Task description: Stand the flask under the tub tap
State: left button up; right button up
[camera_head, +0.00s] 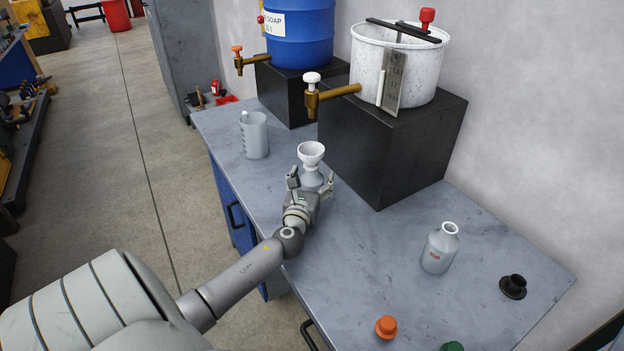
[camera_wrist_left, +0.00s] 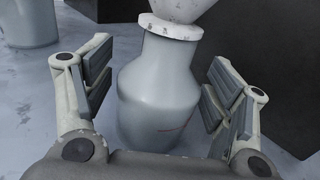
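A grey flask (camera_head: 312,179) with a white funnel (camera_head: 311,151) in its mouth stands upright on the bench beside the right black block. In the head view it appears below the spout of the brass tap (camera_head: 312,102) on the white tub (camera_head: 416,68); exact alignment is hard to tell. My left gripper (camera_head: 311,183) is open around this flask. In the left wrist view the flask (camera_wrist_left: 158,95) is between the fingers, with gaps visible on both sides. My right gripper is not in view.
The tub stands on a black block (camera_head: 385,150). A blue drum (camera_head: 300,35) with an orange-handled tap (camera_head: 238,60) stands behind left. A grey jug (camera_head: 254,136), an orange cap (camera_head: 386,327), a black cap (camera_head: 513,286) and a green cap (camera_head: 452,346) are on the bench.

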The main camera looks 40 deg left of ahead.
pick_arm(q)
jog(key=shift+r, duration=0.2)
jog(key=shift+s+d+f, duration=0.1)
jog(key=shift+s+d, duration=0.1)
jog(key=shift+s, duration=0.1)
jog(key=v, duration=1)
jog(key=shift+s+b, duration=0.2)
jog(key=shift+b, duration=0.1)
jog(key=shift+s+d, duration=0.25)
jog(key=shift+s, duration=0.2)
